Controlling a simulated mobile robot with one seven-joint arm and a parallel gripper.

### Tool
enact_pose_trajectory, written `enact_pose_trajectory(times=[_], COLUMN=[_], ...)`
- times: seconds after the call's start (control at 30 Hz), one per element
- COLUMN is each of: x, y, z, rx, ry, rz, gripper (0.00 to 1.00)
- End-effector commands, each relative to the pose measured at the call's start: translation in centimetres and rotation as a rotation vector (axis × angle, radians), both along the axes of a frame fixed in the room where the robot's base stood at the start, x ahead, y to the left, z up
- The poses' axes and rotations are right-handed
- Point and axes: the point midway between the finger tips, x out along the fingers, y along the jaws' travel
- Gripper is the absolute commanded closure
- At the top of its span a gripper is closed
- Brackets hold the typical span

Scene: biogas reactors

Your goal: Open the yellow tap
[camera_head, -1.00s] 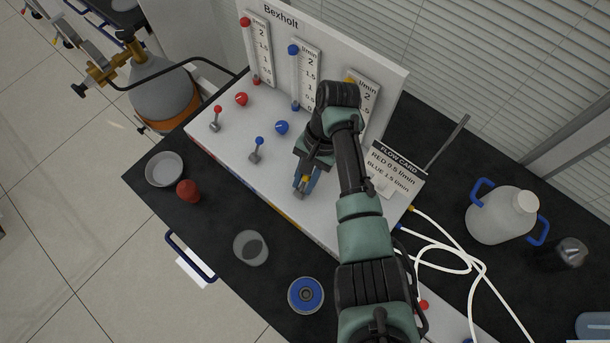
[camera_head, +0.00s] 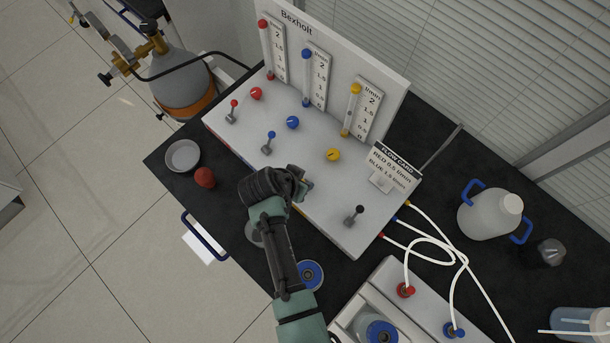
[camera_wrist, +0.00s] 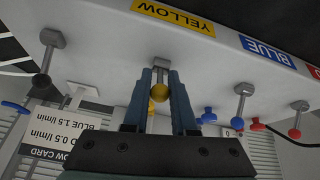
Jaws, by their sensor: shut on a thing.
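The yellow tap is a short lever with a yellow ball end (camera_wrist: 159,92), under a YELLOW label (camera_wrist: 173,17) in the wrist view. My gripper (camera_wrist: 160,85) is shut on this lever, with one finger on each side of the ball. In the head view my gripper (camera_head: 304,187) is at the front part of the white panel (camera_head: 318,215), between the blue and black levers. My wrist hides most of the yellow tap there. The lever's exact angle is hard to tell.
The blue lever (camera_head: 268,142) and black lever (camera_head: 355,215) stand on either side. A yellow knob (camera_head: 333,154) and yellow flow tube (camera_head: 351,110) are behind. The flow card (camera_head: 390,165) stands at right. A red ball-like object (camera_head: 205,177) and dish (camera_head: 183,156) lie at left.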

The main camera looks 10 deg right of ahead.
Motion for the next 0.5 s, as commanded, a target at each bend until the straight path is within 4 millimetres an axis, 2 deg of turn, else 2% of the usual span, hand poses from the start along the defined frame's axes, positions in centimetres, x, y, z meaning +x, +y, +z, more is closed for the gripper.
enact_pose_trajectory(times=[0.03, 0.5], x=[-0.13, -0.35], y=[0.25, 0.48], z=[-0.48, -0.38], rx=[-0.023, -0.154], ry=[-0.016, -0.101], rz=[0.003, -0.001], gripper=[1.00, 1.00])
